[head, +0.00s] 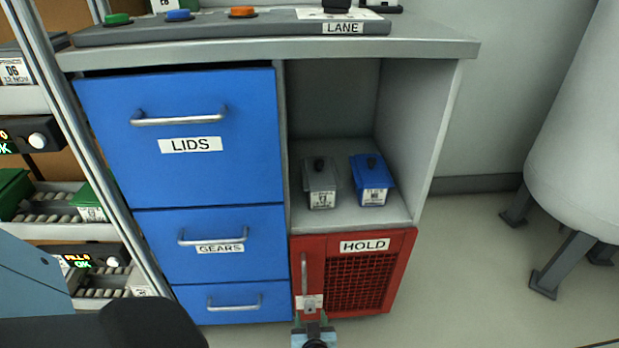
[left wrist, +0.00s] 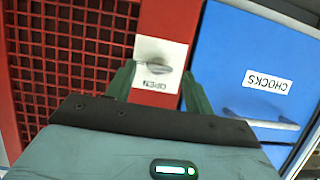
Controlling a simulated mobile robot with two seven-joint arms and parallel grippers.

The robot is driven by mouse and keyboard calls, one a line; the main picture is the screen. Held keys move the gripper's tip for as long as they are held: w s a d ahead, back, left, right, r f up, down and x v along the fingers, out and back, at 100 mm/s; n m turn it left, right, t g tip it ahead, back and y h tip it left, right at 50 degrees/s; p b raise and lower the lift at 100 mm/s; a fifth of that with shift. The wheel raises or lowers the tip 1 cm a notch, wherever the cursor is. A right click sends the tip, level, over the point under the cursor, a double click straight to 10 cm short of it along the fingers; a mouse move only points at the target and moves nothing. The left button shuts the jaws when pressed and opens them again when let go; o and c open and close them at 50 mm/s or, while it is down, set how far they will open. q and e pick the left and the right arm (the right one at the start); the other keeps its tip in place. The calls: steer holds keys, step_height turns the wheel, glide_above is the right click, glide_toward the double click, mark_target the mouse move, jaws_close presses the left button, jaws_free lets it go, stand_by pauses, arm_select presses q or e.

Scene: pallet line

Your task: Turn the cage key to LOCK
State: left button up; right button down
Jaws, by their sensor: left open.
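The red cage (head: 357,283) labelled HOLD stands low in the right of the cabinet, with a mesh door and a vertical handle. Its key (head: 309,307) sits on a pale plate at the cage's lower left. In the left wrist view the grey key (left wrist: 158,66) shows on the white plate, with OPEN lettered upside down. My left gripper (head: 313,324) is at the plate at the bottom edge of the head view. It is open, its green fingers on either side of the key; I cannot tell if they touch it. My right gripper is not in view.
Blue drawers labelled LIDS (head: 190,165) and GEARS (head: 215,262) stand left of the cage. A blue CHOCKS drawer (left wrist: 240,50) is beside the plate. A grey box (head: 319,183) and a blue box (head: 371,180) stand on the shelf above.

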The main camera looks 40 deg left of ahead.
arm_select(q)
steer(key=p+v, duration=0.2)
steer(key=v, duration=0.3)
steer(key=shift+s+d+r, duration=0.1)
steer(key=shift+d, duration=0.1)
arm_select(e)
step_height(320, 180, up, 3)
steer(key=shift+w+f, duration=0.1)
